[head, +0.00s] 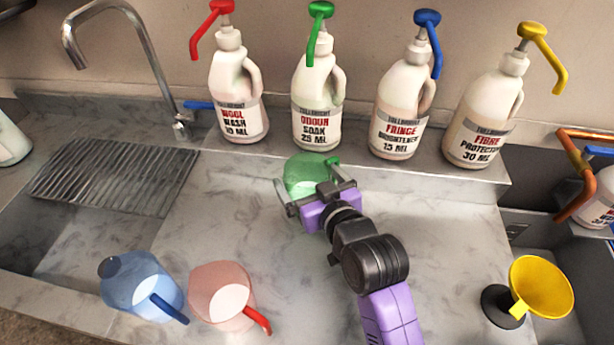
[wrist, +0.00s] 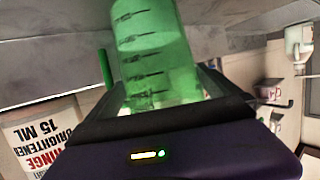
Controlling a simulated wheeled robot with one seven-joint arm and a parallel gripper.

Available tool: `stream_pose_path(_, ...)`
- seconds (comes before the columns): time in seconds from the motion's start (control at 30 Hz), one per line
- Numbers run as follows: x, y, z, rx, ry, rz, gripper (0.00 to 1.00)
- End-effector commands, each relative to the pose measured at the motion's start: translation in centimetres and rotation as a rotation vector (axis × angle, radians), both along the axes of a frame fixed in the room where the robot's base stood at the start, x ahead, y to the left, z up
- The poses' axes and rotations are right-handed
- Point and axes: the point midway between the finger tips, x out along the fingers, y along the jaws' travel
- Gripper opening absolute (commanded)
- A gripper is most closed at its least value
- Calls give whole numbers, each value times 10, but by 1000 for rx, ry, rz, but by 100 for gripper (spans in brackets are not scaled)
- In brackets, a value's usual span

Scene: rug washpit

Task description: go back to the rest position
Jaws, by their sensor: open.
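My gripper (head: 309,190) is open, with its two fingers pointing toward the back ledge.
Bottles with red (head: 238,100), green (head: 318,105), blue (head: 402,110) and yellow (head: 485,120) pumps line the ledge. A yellow funnel-like cup (head: 541,287) is front right. Counter between is clear.

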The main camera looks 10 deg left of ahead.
Motion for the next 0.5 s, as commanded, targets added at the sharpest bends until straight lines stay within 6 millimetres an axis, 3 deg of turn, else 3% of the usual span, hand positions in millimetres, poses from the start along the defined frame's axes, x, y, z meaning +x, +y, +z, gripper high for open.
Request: stream_pose_path(0.5,-57,-33,20,2,-2,-1,100)
